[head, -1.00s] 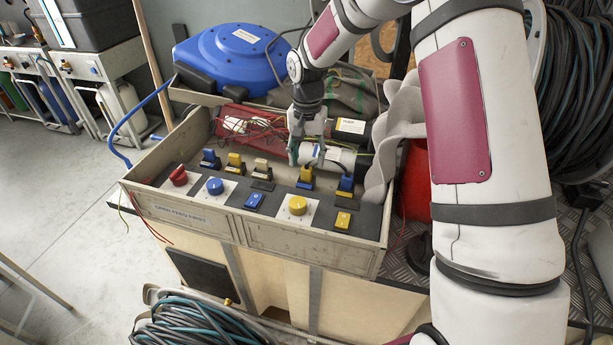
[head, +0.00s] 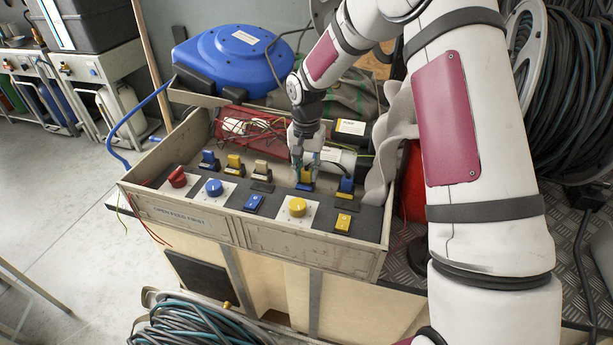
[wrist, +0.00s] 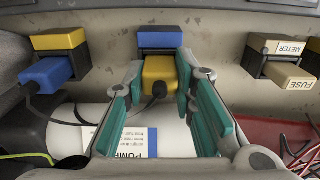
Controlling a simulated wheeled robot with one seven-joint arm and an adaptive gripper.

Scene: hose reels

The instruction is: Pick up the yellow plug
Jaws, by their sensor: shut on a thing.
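The yellow plug (wrist: 159,76) is in front of its blue socket (wrist: 160,40) in the wrist view, with a dark cord at its lower left. It also shows as a small yellow block (head: 306,175) on the panel in the head view, partly hidden by my fingers. My gripper (wrist: 161,72) is shut on the yellow plug, with its green-padded fingers on the plug's two sides. In the head view my gripper (head: 304,166) reaches down to the plug from above. The plug appears to be at the socket; any gap between them is hard to tell.
A blue plug (wrist: 47,75) in a yellow socket and a beige plug marked FUSE (wrist: 290,75) flank it. A white cylinder (wrist: 90,130) lies below the fingers. Red and blue knobs, a yellow knob (head: 297,206) and tangled wires (head: 250,127) are close by.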

